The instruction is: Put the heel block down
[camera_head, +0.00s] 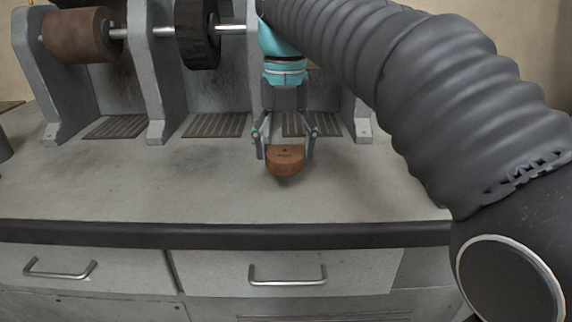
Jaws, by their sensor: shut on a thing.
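The heel block (286,162) is a small brown piece with a rounded front edge and small dark marks on its top. My gripper (286,150) points down over the grey bench top and is shut on the heel block, with one finger at its left side and one at its right. The block is at or very near the bench surface, with a slight shadow below it. I cannot tell whether it touches the bench. Its back edge is partly hidden by my gripper.
A grey machine frame (140,70) with a brown roller (80,36) and a black wheel (196,36) stands behind. Slotted grates (217,125) lie at its foot. The bench top (130,190) is clear left of the block. Drawers (290,275) are below its dark front edge.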

